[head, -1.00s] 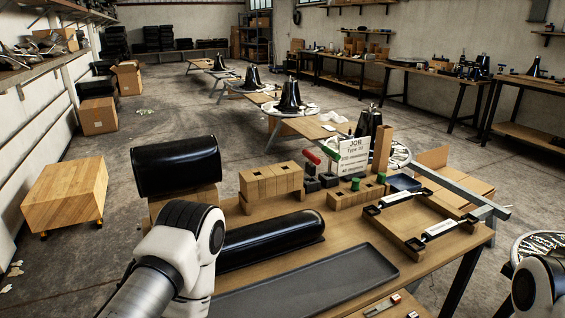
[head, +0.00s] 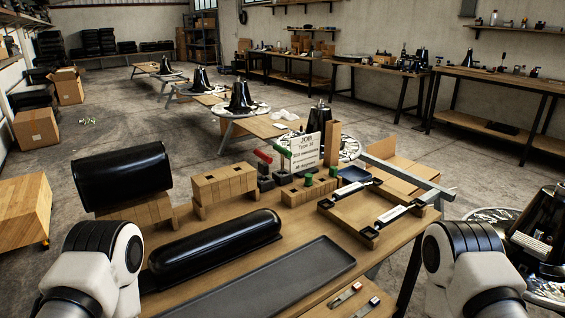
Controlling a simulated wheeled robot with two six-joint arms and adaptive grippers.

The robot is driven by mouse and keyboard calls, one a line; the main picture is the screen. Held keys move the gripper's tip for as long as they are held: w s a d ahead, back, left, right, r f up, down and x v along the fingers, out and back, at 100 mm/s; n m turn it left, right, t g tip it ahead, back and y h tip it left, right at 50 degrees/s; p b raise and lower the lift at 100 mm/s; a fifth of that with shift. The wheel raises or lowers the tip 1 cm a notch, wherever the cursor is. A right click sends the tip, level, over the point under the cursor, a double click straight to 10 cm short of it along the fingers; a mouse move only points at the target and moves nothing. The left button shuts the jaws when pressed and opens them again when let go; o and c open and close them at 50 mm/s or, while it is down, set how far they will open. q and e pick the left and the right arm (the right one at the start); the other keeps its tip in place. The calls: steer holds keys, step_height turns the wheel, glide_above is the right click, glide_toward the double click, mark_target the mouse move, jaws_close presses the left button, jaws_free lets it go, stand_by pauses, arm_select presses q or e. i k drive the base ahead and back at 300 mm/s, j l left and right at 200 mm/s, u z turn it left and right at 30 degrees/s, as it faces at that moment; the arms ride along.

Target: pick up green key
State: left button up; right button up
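Small green-topped pieces, which may be the green key, stand at a low wooden block (head: 297,197) on the workbench. One green top (head: 308,180) is on the block's middle and another (head: 333,171) at its right end. Beside them stand a tool with a green handle (head: 283,151) and one with a red handle (head: 263,157). Which green item is the key I cannot tell. Only white and black links of my two arms show at the bottom left and bottom right; both grippers are out of view.
A grey tray (head: 265,285) and a black padded roll (head: 215,248) lie at the bench front. A larger slotted wooden block (head: 224,184) and a black cylinder (head: 122,177) stand left. A wooden frame (head: 352,228) lies right. A sign (head: 306,152) stands behind the green pieces.

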mark_target(284, 151)
steer(key=i+l+z, duration=0.45)
steer(key=l, duration=0.15)
steer(key=i+l+z, duration=0.45)
steer(key=i+l, duration=0.05)
steer(key=i, duration=0.05)
